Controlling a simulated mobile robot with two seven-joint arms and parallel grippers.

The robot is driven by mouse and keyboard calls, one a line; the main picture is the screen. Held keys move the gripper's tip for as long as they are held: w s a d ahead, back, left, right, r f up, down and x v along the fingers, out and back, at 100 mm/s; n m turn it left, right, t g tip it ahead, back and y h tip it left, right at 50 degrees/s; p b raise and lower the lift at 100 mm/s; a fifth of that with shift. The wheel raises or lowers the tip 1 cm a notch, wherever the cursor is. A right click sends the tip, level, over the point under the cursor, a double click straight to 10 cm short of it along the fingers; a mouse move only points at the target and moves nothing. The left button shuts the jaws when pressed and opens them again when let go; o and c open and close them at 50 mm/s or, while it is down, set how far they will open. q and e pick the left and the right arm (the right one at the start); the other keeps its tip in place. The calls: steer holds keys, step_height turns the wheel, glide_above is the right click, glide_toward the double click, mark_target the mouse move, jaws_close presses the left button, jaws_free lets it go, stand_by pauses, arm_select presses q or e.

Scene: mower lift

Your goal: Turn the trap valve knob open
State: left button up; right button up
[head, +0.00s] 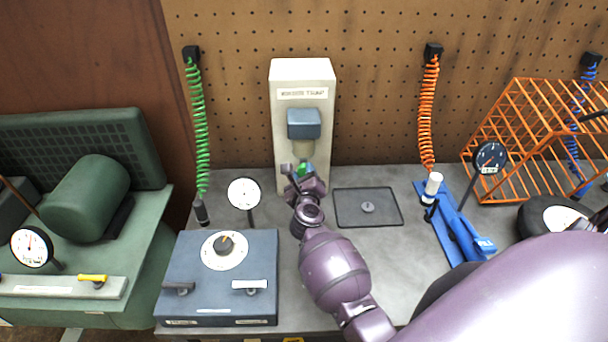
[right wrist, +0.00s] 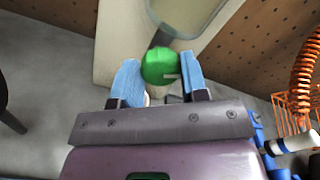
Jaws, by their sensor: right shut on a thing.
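The trap valve knob is green with a pale mark on its face; it shows in the right wrist view (right wrist: 160,66) and, partly hidden, in the head view (head: 306,169). It sits low on the front of the cream water trap housing (head: 303,135), under a blue-grey cap and a clear bowl. My right gripper (right wrist: 156,80) is shut on the knob, with a blue finger pad on each side of it. In the head view the right gripper (head: 303,171) reaches in from the lower right. My left gripper is not clearly visible.
A blue box with a dial (head: 218,278) stands left of my right arm, with a round gauge (head: 244,194) behind it. A dark tray (head: 368,207) lies to the right. Green (head: 198,130) and orange (head: 427,115) coiled hoses hang on the pegboard. A blue jack (head: 458,225) stands further right.

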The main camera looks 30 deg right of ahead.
steer(key=n, duration=0.6)
steer(key=shift+n, duration=0.3)
steer(key=n, duration=0.6)
steer(key=shift+n, duration=0.4)
steer(key=o, duration=0.9)
steer(key=shift+w+f, duration=0.1)
steer(key=shift+a+f, duration=0.1)
steer(key=shift+a, duration=0.05)
